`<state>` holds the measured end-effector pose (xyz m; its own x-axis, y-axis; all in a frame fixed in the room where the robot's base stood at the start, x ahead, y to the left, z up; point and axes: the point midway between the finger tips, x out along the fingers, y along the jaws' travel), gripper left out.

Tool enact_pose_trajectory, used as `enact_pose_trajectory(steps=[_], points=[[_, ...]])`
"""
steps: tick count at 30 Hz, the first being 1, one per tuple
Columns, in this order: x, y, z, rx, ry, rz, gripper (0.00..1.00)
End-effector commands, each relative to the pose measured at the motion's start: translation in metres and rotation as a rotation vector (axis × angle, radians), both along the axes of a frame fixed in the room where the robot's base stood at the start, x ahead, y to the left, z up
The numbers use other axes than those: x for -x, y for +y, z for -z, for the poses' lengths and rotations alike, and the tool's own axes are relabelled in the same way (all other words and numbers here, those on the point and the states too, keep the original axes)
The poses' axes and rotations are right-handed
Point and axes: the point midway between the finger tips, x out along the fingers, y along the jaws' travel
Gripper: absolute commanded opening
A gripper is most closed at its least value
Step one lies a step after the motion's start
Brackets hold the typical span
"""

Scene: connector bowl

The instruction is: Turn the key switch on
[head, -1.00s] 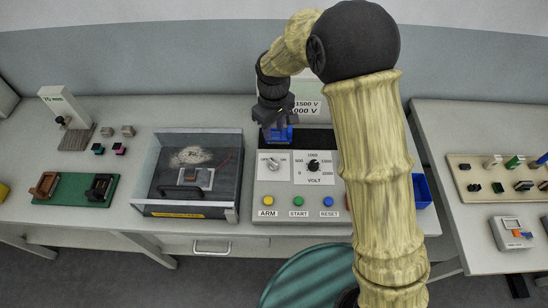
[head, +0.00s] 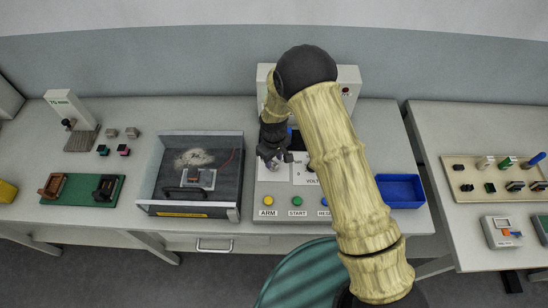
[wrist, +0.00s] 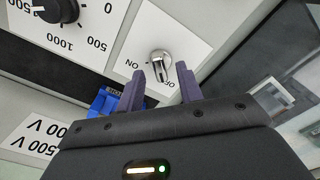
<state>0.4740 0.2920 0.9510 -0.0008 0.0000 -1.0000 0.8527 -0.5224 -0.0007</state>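The key switch (wrist: 160,60) is a small silver knob on a white ON/OFF label, seen upside down in the wrist view. Its bar points down in that view, toward the OFF lettering. My gripper (wrist: 161,78) is open and empty, its two purple fingers either side of the lower end of the switch. I cannot tell whether they touch it. In the head view my gripper (head: 273,160) is over the upper left of the grey control panel (head: 262,190) and largely hides the switch there.
The voltage dial (wrist: 58,8) is beside the switch. A blue part (wrist: 105,101) sits near my fingers. Below are the yellow ARM (head: 268,201), green START (head: 297,202) and blue RESET buttons. A clear-sided box (head: 190,178) stands left of the panel, a blue tray (head: 400,190) right.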

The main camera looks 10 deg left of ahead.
Motion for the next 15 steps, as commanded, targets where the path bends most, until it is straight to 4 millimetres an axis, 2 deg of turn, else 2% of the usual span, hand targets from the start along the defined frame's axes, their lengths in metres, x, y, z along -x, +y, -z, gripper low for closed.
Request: enact_pose_trajectory(steps=[5, 13, 15], points=[[-0.0001, 0.0, 0.0103, -0.001, -0.001, 0.0, 0.36], [-0.0001, 0.0, 0.0114, -0.001, -0.001, 0.0, 0.36], [-0.0001, 0.0, 0.0113, -0.001, -0.001, 0.0, 0.23]])
